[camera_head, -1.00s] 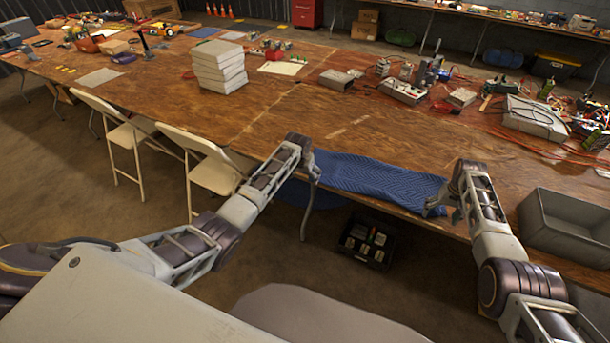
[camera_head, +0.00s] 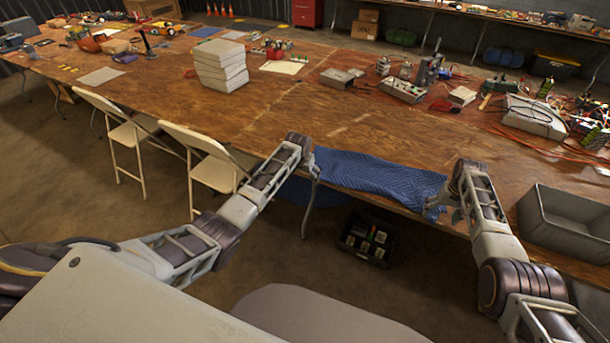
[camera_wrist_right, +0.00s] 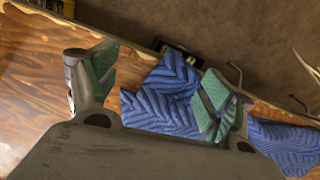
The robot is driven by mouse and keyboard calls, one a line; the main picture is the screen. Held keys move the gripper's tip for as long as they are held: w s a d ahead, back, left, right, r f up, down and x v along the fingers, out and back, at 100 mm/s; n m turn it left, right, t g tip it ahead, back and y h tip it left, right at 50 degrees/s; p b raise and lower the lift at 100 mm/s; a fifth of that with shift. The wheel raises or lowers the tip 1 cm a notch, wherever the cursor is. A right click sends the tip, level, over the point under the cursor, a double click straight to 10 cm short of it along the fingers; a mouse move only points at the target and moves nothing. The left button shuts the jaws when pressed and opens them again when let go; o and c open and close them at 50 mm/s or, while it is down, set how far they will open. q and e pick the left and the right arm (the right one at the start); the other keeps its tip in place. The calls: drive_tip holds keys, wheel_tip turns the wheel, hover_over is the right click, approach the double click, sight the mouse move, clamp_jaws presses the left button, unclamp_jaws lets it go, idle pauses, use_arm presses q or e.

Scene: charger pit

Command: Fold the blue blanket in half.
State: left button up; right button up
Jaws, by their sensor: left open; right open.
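The blue quilted blanket (camera_head: 375,178) lies along the front edge of the wooden table, between my two grippers in the head view. My left gripper (camera_head: 313,165) is at its left end, with its fingertips mostly hidden by the arm. My right gripper (camera_head: 436,205) is at its right end, close to the table's front edge. In the right wrist view, my right gripper (camera_wrist_right: 155,90) has its green-padded fingers spread apart. The blanket (camera_wrist_right: 168,105) shows between these fingers, beside the right finger and beyond it. I cannot tell whether either gripper touches the cloth.
The wooden table (camera_head: 270,130) has bare room behind the blanket. A grey bin (camera_head: 565,215) stands right of my right gripper. A stack of pale boxes (camera_head: 221,65) stands further back. Folding chairs (camera_head: 205,165) are at the left, and a black crate (camera_head: 368,240) is on the floor.

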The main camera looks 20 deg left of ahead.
use_arm(q)
drive_tip(key=shift+r, duration=0.2)
use_arm(e)
drive_tip(key=shift+r, duration=0.2)
use_arm(q)
wheel_tip(320, 180, up, 8)
drive_tip(key=p, duration=0.8)
drive_tip(key=shift+f, duration=0.25)
use_arm(e)
wheel_tip(320, 180, up, 8)
drive_tip(key=shift+f, duration=0.25)
idle(1.0)
